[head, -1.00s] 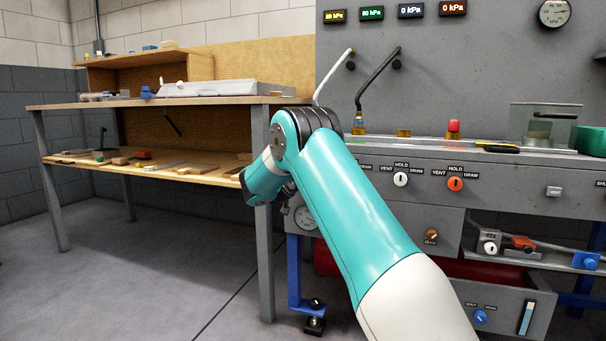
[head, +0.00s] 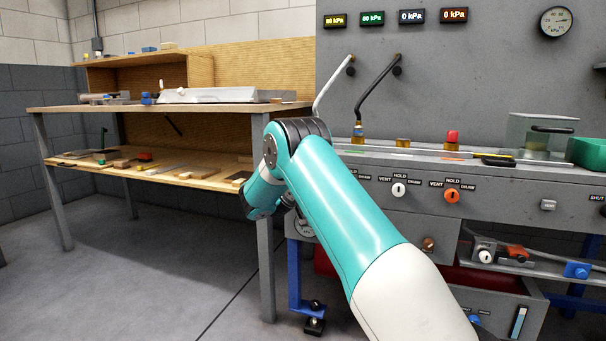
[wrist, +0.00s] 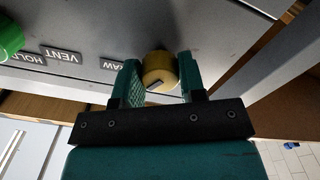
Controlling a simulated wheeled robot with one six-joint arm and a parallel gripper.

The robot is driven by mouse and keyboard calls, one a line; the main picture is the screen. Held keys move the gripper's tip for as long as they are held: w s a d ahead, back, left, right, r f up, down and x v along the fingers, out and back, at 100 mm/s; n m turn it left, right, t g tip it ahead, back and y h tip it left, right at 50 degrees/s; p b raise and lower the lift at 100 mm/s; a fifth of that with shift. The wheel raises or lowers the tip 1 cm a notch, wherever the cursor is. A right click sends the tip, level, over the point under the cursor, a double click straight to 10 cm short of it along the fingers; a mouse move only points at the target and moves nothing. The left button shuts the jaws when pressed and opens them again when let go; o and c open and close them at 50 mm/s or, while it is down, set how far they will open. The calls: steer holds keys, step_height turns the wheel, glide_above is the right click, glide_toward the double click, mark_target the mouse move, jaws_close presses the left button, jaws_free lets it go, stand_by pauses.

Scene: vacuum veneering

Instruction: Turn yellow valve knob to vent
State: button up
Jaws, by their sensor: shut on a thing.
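In the wrist view the yellow valve knob (wrist: 158,64) sits on the grey panel between the two teal fingers of my gripper (wrist: 160,75). The gripper is shut on it. A dark mark shows on the knob's face near its lower edge. In the head view my arm hides the yellow knob and the gripper's fingers.
A green knob (wrist: 10,38) with HOLD and VENT labels is left in the wrist view. In the head view a white knob (head: 398,190) and an orange knob (head: 451,195) are right of my arm. A wooden workbench (head: 70,109) stands on the left, its leg close to my wrist.

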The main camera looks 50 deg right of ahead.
steer(key=n+p, duration=0.4)
steer(key=shift+s+r+n, duration=0.1)
steer(key=shift+r+n, duration=0.1)
steer(key=shift+n, duration=0.1)
steer(key=n+p, duration=0.4)
steer(key=shift+n+p, duration=0.3)
steer(key=shift+p, duration=0.1)
steer(key=n+p, duration=0.3)
steer(key=n, duration=0.1)
steer(key=shift+f+n+p, duration=0.2)
steer(key=shift+n+p, duration=1.1)
steer(key=shift+n, duration=0.8)
steer(key=o, duration=0.9)
